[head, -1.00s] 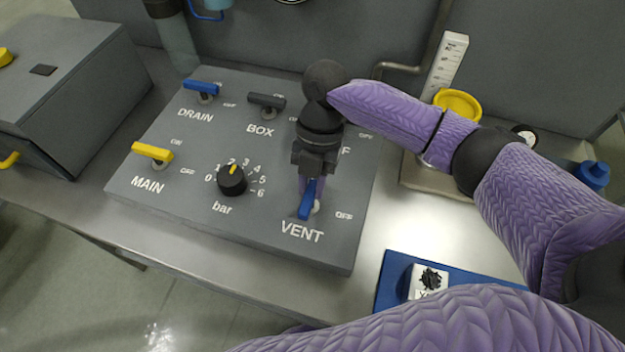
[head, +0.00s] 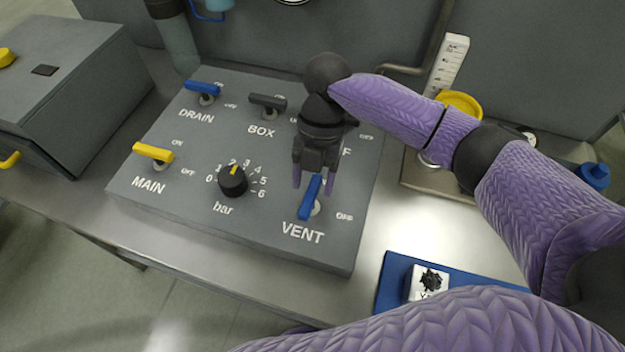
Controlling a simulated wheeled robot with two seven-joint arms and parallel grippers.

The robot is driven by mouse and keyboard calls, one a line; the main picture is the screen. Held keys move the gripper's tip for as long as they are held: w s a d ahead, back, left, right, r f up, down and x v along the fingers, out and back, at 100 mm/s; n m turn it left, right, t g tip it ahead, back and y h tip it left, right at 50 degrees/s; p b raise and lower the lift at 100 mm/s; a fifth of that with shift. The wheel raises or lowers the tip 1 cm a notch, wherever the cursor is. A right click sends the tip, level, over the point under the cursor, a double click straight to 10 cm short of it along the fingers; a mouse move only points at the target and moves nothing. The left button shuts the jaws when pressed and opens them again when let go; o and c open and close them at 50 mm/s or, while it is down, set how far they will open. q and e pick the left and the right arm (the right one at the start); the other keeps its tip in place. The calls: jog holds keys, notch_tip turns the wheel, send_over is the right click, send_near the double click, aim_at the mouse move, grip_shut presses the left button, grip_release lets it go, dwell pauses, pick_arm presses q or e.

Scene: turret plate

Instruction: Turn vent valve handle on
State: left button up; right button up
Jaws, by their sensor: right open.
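The blue vent valve handle (head: 309,203) is on the grey turret plate (head: 270,228), just above the VENT label. It points up and slightly right, away from the OFF mark at its right; its upper end is near my gripper. My right gripper (head: 313,188) is open over the handle, with its two purple fingers apart on either side of the handle's upper part. Whether the fingers touch it I cannot tell. The vent ON mark is hidden behind my gripper. My left gripper is not in view.
A blue drain handle (head: 203,87), a dark box handle (head: 267,101), a yellow main handle (head: 153,152) and a black bar knob (head: 232,180) share the plate. Another label is partly hidden behind my right arm. A blue mat (head: 393,282) with a white block (head: 424,283) lies at lower right.

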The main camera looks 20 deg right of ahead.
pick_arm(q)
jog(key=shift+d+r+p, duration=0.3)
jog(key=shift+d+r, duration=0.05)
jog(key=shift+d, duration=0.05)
pick_arm(e)
jog(key=v, duration=0.8)
jog(key=shift+r, duration=0.4)
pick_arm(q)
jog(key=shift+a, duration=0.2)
pick_arm(e)
jog(key=shift+w, duration=0.1)
